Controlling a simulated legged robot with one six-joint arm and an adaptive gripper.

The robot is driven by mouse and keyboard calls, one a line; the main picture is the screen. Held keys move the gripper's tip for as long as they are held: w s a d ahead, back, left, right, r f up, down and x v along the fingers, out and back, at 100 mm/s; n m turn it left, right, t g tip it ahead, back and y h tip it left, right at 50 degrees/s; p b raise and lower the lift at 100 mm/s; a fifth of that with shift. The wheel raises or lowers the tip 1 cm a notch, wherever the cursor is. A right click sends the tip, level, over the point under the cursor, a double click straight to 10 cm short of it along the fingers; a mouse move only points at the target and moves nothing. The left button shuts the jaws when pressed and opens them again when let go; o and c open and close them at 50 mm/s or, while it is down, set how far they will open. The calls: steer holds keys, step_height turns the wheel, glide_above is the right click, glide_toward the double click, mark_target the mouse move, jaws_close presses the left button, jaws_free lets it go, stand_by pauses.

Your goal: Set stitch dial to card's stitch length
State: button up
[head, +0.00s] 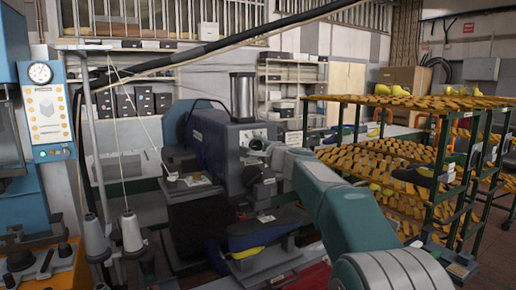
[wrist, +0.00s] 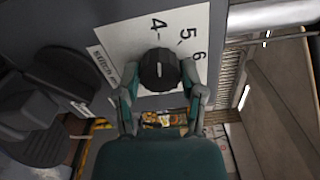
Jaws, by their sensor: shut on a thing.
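The stitch dial (wrist: 159,70) is a black ribbed knob on a white plate (wrist: 125,45) with the numbers 4, 5 and 6 and small ticks. A white mark shows on the knob; I cannot tell exactly which number it points at. My gripper (wrist: 160,76) is shut on the dial, one finger at each side. In the head view my gripper (head: 262,147) reaches the front of the dark blue sewing machine (head: 225,140), and the dial is mostly hidden there. I cannot make out the card or its stitch length in either view.
Thread cones (head: 131,232) stand at the lower left, with thread running up to a rail. A blue and yellow shoe-shaped piece (head: 258,236) lies below the machine head, close to my arm.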

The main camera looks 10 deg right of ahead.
steer(key=shift+w+f, duration=0.1)
steer(key=shift+f, duration=0.25)
steer(key=o, duration=1.1)
steer(key=shift+a, duration=0.1)
steer(key=shift+o, duration=0.2)
steer(key=shift+r, duration=0.15)
steer(key=shift+s+r, duration=0.1)
steer(key=shift+s, duration=0.15)
steer(key=v, duration=1.1)
steer(key=shift+s, duration=0.25)
